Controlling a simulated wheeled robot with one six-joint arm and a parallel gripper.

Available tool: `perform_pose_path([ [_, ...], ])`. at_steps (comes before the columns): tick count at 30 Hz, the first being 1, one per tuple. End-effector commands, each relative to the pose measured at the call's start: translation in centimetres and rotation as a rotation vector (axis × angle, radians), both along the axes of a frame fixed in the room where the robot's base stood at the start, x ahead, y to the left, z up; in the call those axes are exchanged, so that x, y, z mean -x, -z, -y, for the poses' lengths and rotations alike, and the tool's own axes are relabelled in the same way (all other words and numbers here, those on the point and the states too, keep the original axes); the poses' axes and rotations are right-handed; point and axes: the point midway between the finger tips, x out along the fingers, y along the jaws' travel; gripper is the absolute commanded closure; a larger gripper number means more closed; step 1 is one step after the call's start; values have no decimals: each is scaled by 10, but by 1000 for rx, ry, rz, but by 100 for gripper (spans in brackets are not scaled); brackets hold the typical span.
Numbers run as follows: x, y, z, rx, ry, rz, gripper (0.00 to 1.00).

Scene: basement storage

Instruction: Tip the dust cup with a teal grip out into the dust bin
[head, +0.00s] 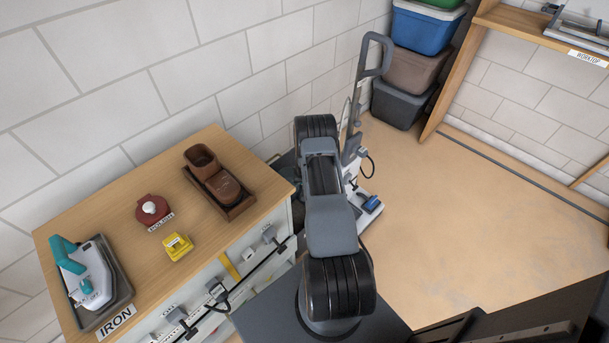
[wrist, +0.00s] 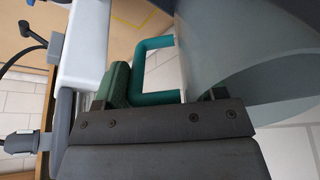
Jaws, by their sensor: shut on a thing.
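The dust cup (wrist: 230,65) fills the right of the wrist view, a clear grey, curved shell with a teal grip (wrist: 155,43). My gripper (wrist: 165,95) is shut on the teal grip. Most of the cup lies outside that view, so its tilt and contents cannot be told. In the head view my arm hides the gripper and cup. No dust bin can be made out for certain; a dark grey shape (head: 285,162) shows partly behind my arm, between the cabinet and the vacuum.
An upright vacuum (head: 357,150) stands by the wall; its white body (wrist: 88,40) is close in the wrist view. A wooden-topped cabinet (head: 110,215) at left holds an iron (head: 85,270) and brown containers (head: 222,185). Stacked boxes (head: 412,68) stand behind. Floor at right is clear.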

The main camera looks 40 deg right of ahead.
Motion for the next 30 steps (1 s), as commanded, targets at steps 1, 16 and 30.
perform_pose_path([
  [1, 0, -5, 0, -6, 0, -6, 72],
  [16, -8, 1, 2, -133, -3, -205, 72],
  [30, -10, -4, 4, -189, -2, -300, 72],
])
